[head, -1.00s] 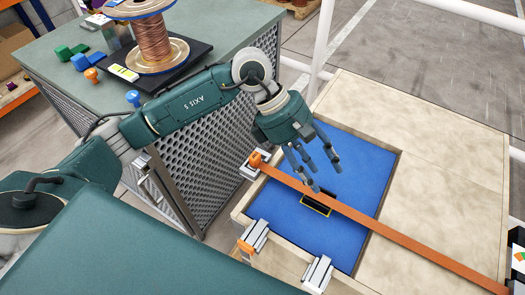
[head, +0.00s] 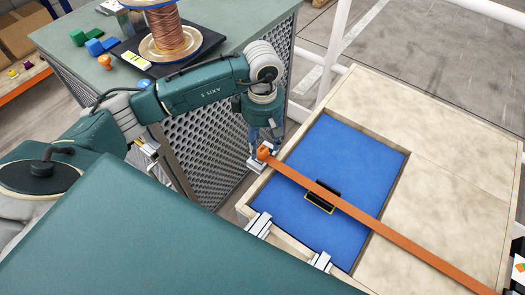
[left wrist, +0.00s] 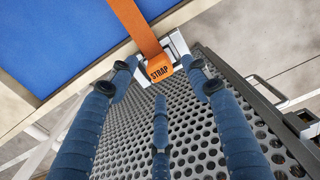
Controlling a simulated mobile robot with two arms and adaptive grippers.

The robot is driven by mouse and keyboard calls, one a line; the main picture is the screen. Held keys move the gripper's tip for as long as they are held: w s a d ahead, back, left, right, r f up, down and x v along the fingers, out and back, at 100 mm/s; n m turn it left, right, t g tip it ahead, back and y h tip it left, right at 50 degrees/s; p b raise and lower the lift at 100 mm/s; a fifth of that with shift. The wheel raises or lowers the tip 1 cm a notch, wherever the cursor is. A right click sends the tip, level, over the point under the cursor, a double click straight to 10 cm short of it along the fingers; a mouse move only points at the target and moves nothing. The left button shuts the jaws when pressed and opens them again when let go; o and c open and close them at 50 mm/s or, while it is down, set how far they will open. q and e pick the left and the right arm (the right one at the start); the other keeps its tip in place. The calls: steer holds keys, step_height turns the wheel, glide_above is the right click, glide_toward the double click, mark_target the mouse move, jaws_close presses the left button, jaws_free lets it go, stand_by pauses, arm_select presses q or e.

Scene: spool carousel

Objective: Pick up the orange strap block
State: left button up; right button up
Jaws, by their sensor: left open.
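The orange strap block (head: 263,152), marked STRAP, sits on a white-grey clamp at the left corner of the wooden box, at the end of a long orange strap (head: 400,236). In the left wrist view the block (left wrist: 160,69) shows near the middle, above the perforated panel. My left gripper (head: 264,139) is open over the block, pointing down. In the left wrist view its fingers (left wrist: 160,76) reach to either side of the block, with a third finger below it. I cannot tell if they touch it. My right gripper is not in view.
The wooden box (head: 440,150) has a blue recess (head: 345,160) crossed by the strap, with a black yellow-edged piece (head: 319,203) under it. More clamps (head: 258,225) sit on the near edge. A perforated cabinet (head: 215,140) carrying a copper spool (head: 166,30) stands close left.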

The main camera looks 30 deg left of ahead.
mark_target(262, 151)
arm_select(q)
steer(key=shift+f, duration=1.25)
jaws_close()
steer(key=shift+r, duration=0.1)
